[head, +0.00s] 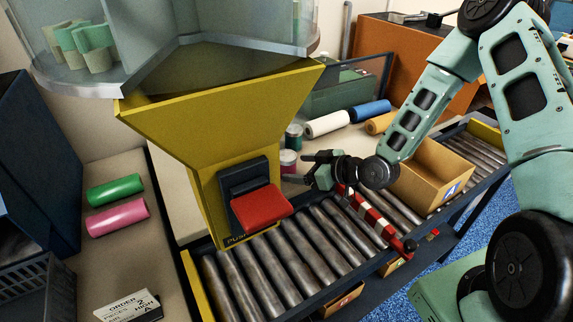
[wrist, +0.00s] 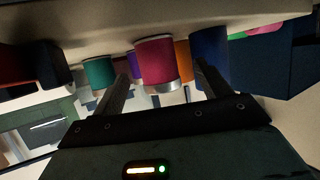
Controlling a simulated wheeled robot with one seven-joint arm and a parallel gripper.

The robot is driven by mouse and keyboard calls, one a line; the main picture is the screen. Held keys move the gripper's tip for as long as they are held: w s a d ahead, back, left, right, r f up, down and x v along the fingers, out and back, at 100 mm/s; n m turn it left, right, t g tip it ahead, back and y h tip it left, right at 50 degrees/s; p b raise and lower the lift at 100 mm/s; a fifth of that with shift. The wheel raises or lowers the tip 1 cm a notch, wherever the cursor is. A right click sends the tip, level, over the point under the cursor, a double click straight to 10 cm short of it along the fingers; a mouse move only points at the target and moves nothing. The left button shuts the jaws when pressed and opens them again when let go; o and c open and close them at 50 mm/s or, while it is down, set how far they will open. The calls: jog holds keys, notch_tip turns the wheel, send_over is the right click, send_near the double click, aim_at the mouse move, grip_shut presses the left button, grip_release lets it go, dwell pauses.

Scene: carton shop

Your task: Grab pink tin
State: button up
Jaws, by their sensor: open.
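The pink tin (head: 288,168) stands on the pale counter just right of the yellow hopper in the head view. In the wrist view the pink tin (wrist: 155,58) is in the middle, with a metal rim at its lower end in the picture. My gripper (head: 309,170) is just right of the tin in the head view. In the wrist view its two fingers (wrist: 160,78) are spread, one to each side of the tin in the picture. The tin appears ahead of the fingers; whether its edge is between the tips I cannot tell.
A teal tin (head: 293,136) stands behind the pink one and shows left of it in the wrist view (wrist: 98,73). The yellow hopper (head: 210,130) with a red flap is close by. A striped barrier (head: 372,218), roller conveyor (head: 280,262) and open carton (head: 432,172) are near my arm.

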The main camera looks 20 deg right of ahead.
aim_at(286, 165)
jog(key=p+x, duration=0.1)
jog(key=x, duration=0.4)
jog(key=shift+w+r, duration=0.2)
jog(key=shift+w, duration=0.05)
jog(key=shift+c, duration=0.4)
jog(key=c, duration=1)
jog(key=shift+c, duration=0.2)
jog(key=shift+r, duration=0.1)
